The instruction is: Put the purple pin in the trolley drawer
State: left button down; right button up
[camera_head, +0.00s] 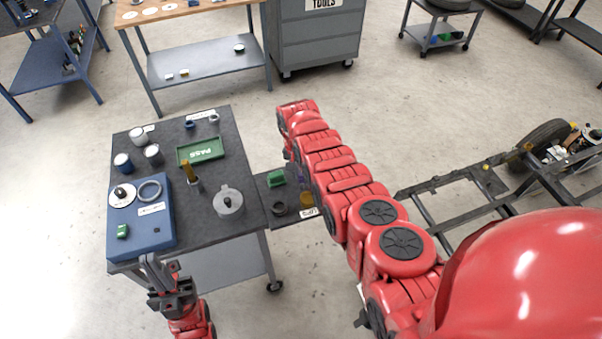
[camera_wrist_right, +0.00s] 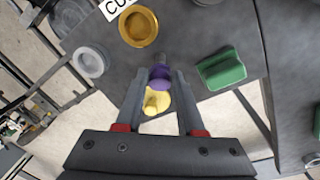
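The purple pin (camera_wrist_right: 160,80) sits between the two finger ends of my right gripper (camera_wrist_right: 160,90), filling most of the gap. I cannot tell whether they clamp it. A yellow round piece (camera_wrist_right: 156,101) shows just below the pin, also between the fingers. In the head view, a bit of the purple pin (camera_head: 298,173) shows beside my right arm, which hides the right gripper. They are over a dark side panel (camera_head: 268,186) beside the table; I cannot tell whether this is the trolley drawer. My left gripper (camera_head: 163,277) is at the table's front edge, its opening unclear.
A green block (camera_wrist_right: 220,69), a yellow ring (camera_wrist_right: 138,27) and a grey ring (camera_wrist_right: 90,62) are near the pin. The dark table (camera_head: 190,225) carries a blue box (camera_head: 165,225), a green tray (camera_head: 215,149) and cups. A grey tool cabinet (camera_head: 318,40) stands at the back.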

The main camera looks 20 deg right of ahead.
jog(key=o, duration=0.3)
jog(key=shift+o, duration=0.2)
jog(key=shift+r, duration=0.1)
